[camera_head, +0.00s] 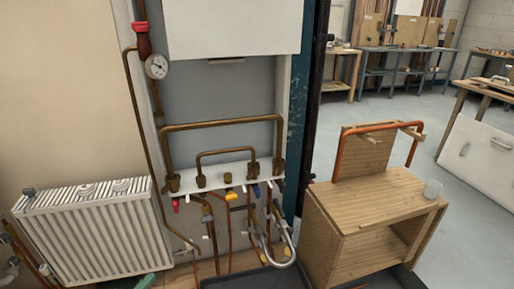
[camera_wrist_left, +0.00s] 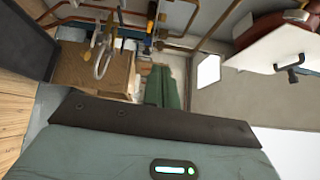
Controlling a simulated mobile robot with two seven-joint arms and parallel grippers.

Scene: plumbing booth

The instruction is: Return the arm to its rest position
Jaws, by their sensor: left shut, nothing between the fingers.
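Neither gripper can be made out in the head view, and no fingers are clear in the left wrist view. The wrist view shows my own teal body (camera_wrist_left: 150,150) with a small lit strip, close along the lower part of the picture. A wooden step box (camera_head: 375,215) stands right of the plumbing panel, with a copper-coloured bent pipe (camera_head: 378,127) on its upright board.
A white radiator (camera_head: 95,232) stands at the left. Brass pipework (camera_head: 222,122) with several valves is fixed to the booth wall. A pressure gauge (camera_head: 157,67) hangs upper left. Workbenches (camera_head: 405,50) stand at the back. Grey floor (camera_head: 400,110) is open behind the box.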

